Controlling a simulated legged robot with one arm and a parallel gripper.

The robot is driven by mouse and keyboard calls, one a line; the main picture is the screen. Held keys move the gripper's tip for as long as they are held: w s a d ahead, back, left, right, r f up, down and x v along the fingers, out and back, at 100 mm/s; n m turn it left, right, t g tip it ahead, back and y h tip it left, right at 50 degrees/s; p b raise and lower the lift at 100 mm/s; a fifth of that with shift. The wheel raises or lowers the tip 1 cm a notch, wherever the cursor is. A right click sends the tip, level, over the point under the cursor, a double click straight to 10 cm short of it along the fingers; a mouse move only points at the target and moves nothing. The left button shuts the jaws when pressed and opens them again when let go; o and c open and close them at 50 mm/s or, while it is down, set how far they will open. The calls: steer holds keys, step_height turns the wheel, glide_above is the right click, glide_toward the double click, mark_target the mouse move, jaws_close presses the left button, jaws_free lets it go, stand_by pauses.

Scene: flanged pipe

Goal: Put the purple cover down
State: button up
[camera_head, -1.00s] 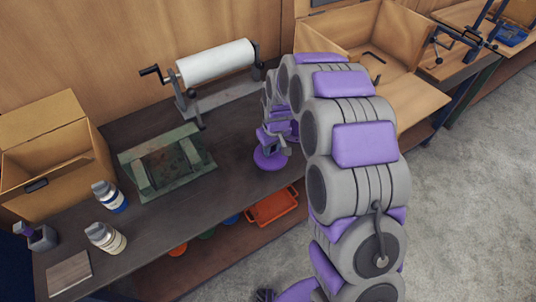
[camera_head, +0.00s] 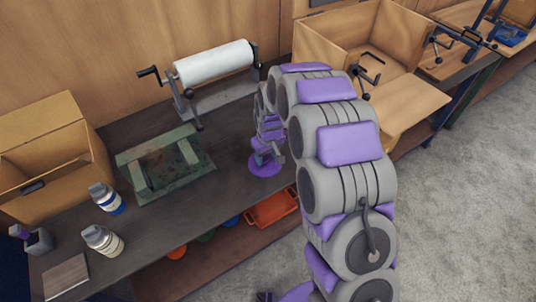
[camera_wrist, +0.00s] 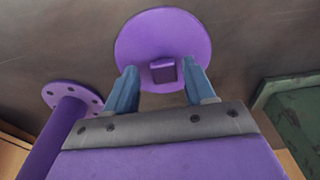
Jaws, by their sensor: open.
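The purple cover (camera_head: 264,167) is a round disc with a small square knob. It lies flat on the dark workbench, near its front edge. In the wrist view the cover (camera_wrist: 160,30) is just beyond my gripper (camera_wrist: 155,82). The two blue fingers are apart, one on each side of the knob, with visible gaps. My gripper is also above the cover in the head view (camera_head: 268,150), small and partly hidden by my arm. A purple flanged pipe (camera_wrist: 68,125) with bolt holes in its flange shows at the left of the wrist view.
A green metal block (camera_head: 165,165) sits left of the cover, and a white roll on a stand (camera_head: 214,62) is behind. Two bottles (camera_head: 104,240) and an open cardboard box (camera_head: 45,160) are at the left. An orange tray (camera_head: 272,209) is on the shelf below.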

mark_target(264, 161)
steer(key=shift+s+a+r, duration=0.1)
steer(key=shift+a+r, duration=0.9)
steer(key=shift+a, duration=0.05)
steer(key=shift+s+d+r+p, duration=0.65)
steer(key=shift+r+p, duration=0.45)
steer(key=shift+r, duration=3.9)
steer(key=s+d+r+m+g, duration=0.1)
steer(key=s+d+r, duration=0.35)
steer(key=s, duration=0.25)
steer(key=s+d+r+m, duration=0.2)
steer(key=s+d+r, duration=0.25)
steer(key=s, duration=0.25)
steer(key=s+d+r+m+g, duration=0.1)
steer(key=s+d+m, duration=0.1)
steer(key=s, duration=1)
steer(key=s+d+r+m+g, duration=0.1)
steer(key=s+d, duration=0.3)
steer(key=s, duration=0.7)
steer(key=shift+s+d+m+h, duration=0.15)
steer(key=shift+s+m+h, duration=0.2)
steer(key=shift+m+h, duration=0.05)
steer(key=shift+d+r, duration=0.1)
steer(key=shift+d, duration=0.35)
